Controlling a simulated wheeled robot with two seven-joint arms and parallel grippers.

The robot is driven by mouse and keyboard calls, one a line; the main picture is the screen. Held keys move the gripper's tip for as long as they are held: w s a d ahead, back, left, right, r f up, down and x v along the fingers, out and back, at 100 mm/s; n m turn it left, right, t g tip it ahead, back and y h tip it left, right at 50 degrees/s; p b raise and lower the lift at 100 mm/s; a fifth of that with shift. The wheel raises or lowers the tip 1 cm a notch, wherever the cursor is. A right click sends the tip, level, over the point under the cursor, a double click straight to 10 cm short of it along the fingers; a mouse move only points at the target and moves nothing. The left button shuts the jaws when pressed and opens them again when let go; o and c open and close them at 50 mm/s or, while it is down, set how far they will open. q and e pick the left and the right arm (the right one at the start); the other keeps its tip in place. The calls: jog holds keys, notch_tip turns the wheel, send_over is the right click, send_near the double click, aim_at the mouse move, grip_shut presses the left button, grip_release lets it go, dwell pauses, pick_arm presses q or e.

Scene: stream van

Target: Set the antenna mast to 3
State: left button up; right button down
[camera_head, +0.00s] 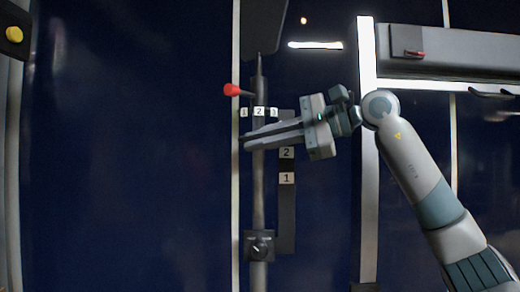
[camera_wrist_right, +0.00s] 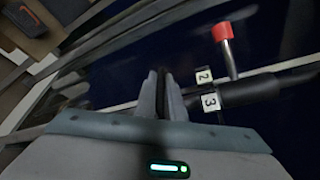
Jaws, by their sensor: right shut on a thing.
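The antenna mast (camera_head: 258,190) is an upright grey pole in the head view, with a darker, thinner top. A lever with a red knob (camera_head: 231,90) sticks out to its left, above a row of small plates marked 1, 2, 3 (camera_head: 259,112). A dark upright strip (camera_head: 287,215) beside the pole carries plates 2 and 1; the part above is hidden by my gripper. My right gripper (camera_head: 247,140) comes from the right and is shut across the mast below the lever. The red knob (camera_wrist_right: 222,31) and plates 2 and 3 show in the right wrist view. My left gripper is out of view.
A black box with a knob (camera_head: 260,247) sits low on the pole. A white upright post (camera_head: 367,190) and a grey cabinet (camera_head: 450,52) stand to the right. A yellow button (camera_head: 14,34) is at the upper left. The dark wall left of the mast is clear.

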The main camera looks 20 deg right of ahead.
aim_at(261, 116)
pick_arm(q)
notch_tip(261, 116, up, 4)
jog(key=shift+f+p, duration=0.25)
jog(key=shift+p, duration=0.9)
pick_arm(e)
notch_tip(261, 116, up, 5)
jog(key=c, duration=1.8)
grip_release()
jog(key=shift+c, duration=0.2)
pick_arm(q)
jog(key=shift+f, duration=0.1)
pick_arm(e)
jog(key=shift+d, duration=0.1)
jog(key=shift+s+d+b, duration=0.35)
jog(key=shift+d, duration=0.1)
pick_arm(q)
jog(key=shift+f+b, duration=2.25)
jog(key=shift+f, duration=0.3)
pick_arm(e)
jog(key=v, duration=1.6)
jog(key=shift+r, duration=0.15)
